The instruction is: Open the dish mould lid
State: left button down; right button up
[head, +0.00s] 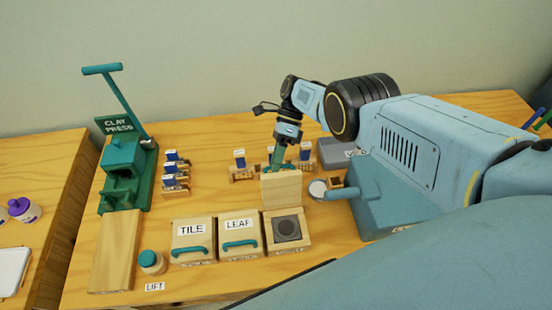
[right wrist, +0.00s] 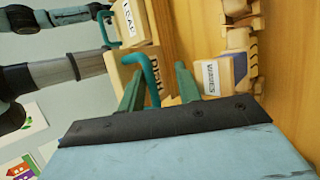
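The dish mould (head: 304,240) is the rightmost of three wooden moulds in the head view. Its base shows a dark round hollow, and its lid (head: 283,190) stands upright at the back edge. My right gripper (head: 278,158) is just behind the raised lid, pointing down. In the right wrist view its two green fingers (right wrist: 160,75) are apart. The lid's teal handle (right wrist: 152,80) lies between them, with clear space to the right finger; contact with the left finger cannot be told. The lid hides the handle in the head view. My left gripper is not in view.
The closed tile mould (head: 192,230) and leaf mould (head: 240,226) stand to the left. A green clay press (head: 125,165) is farther left. Small stamps stand behind, including one (right wrist: 225,75) close to my right gripper. A grey box (head: 335,153) is to the right.

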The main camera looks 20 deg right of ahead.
jog(key=shift+r, duration=0.2)
jog(key=b+v, duration=0.3)
jog(key=v, duration=0.4)
jog(key=shift+r+b, duration=0.2)
jog(key=shift+b, duration=0.1)
jog(key=shift+d, duration=0.15)
